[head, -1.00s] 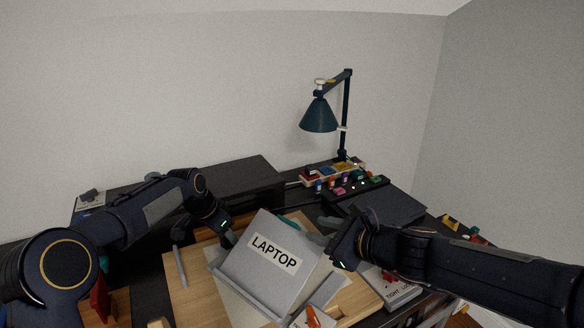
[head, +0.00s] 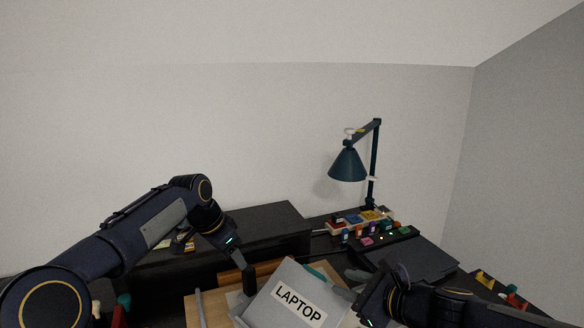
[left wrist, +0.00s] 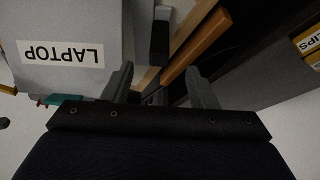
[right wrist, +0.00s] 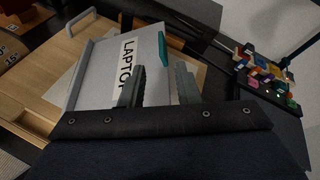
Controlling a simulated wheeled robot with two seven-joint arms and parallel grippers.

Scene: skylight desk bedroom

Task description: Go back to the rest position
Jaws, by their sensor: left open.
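The grey box-like laptop (head: 292,300), labelled LAPTOP, sits tilted on the wooden board (head: 194,312), low in the head view. It also shows in the left wrist view (left wrist: 70,25) and the right wrist view (right wrist: 105,75). My left gripper (head: 238,262) is above and left of the laptop; its fingers (left wrist: 160,88) are apart with nothing between them. My right gripper (head: 352,290) is at the laptop's right side, partly hidden by its own wrist. In the right wrist view its fingers (right wrist: 160,90) are apart and look empty.
A dark green desk lamp (head: 347,165) stands at the back right. Several small coloured items (head: 365,219) lie in front of it, with a dark flat panel (head: 425,258) nearby. A long black box (head: 265,228) stands behind my left gripper. The air above the desk is clear.

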